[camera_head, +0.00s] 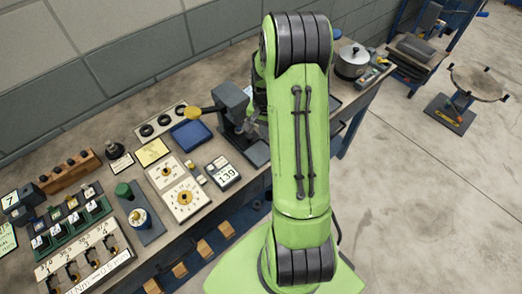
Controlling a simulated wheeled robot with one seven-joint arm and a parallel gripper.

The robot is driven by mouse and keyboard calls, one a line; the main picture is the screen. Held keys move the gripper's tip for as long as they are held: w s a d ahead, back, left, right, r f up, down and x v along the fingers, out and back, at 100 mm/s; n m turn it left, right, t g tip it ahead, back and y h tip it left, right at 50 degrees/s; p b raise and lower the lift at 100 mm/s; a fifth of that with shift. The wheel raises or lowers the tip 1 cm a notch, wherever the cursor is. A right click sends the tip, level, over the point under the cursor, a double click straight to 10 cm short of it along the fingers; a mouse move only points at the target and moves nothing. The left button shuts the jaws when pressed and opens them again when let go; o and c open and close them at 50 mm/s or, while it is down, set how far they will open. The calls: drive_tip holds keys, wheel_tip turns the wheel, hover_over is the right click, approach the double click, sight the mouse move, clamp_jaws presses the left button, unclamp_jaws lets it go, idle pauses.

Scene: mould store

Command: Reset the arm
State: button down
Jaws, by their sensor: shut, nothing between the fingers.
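My green arm (301,150) stands upright in the middle of the head camera view, with dark ribbed joints at its top and bottom. A little more of it shows just left of the upper joint, behind the main link. My gripper is not visible; the arm itself may hide it. Nothing is seen held by the arm.
A long workbench (105,150) runs along the block wall, crowded with a dark bench tool (232,107), blue tray (191,135), dial panel (183,199) and switch panel (88,257). A lidded pot (352,61) stands at its far end. Right, a round-topped stand (478,84); open floor (420,190).

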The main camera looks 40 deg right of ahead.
idle(0.5)
drive_tip(key=s+a+r+n+t+h+b, duration=0.15)
drive_tip(key=a+r+n, duration=0.35)
drive_tip(key=a+r, duration=0.65)
drive_tip(key=s+a+r+n+t, duration=0.2)
drive_tip(key=s+a+r+n, duration=0.1)
drive_tip(key=s, duration=0.4)
drive_tip(key=s+a+r+n+t+y, duration=0.1)
drive_tip(key=s+a+r+n+t, duration=0.1)
drive_tip(key=s+a+r, duration=0.3)
drive_tip(key=s+n+b, duration=0.1)
drive_tip(key=s, duration=0.2)
drive_tip(key=shift+a+n, duration=0.2)
drive_tip(key=shift+n, duration=0.1)
